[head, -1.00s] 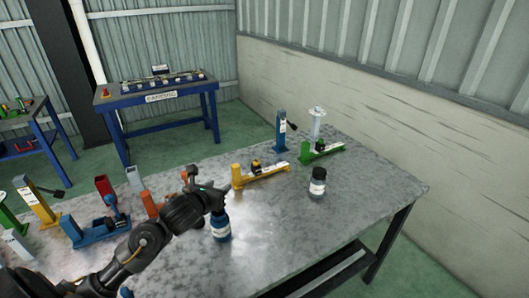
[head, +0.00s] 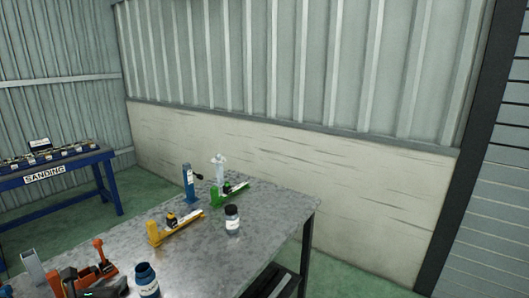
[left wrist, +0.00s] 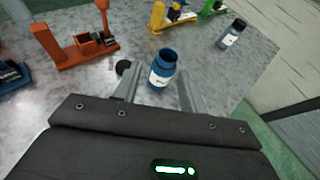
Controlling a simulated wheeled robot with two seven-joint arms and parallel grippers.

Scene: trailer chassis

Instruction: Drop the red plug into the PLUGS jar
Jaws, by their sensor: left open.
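A blue jar (head: 148,282) with a white label stands on the grey metal table at the bottom of the head view. In the left wrist view the blue jar (left wrist: 162,68) is upright with its mouth open; its label is too small to read. My left gripper (left wrist: 158,88) is open, its fingers on either side of the jar's lower part in the picture; I cannot tell whether they touch it. A black round thing (left wrist: 123,68) shows beside the left finger. I see no red plug. My right gripper is not in view.
A dark-lidded jar (head: 232,221) stands farther along the table (head: 270,212). Yellow (head: 153,233), green (head: 215,196) and blue (head: 188,184) fixtures stand near the far side. An orange fixture (left wrist: 45,45) stands left of the blue jar. The right part of the table is mostly clear.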

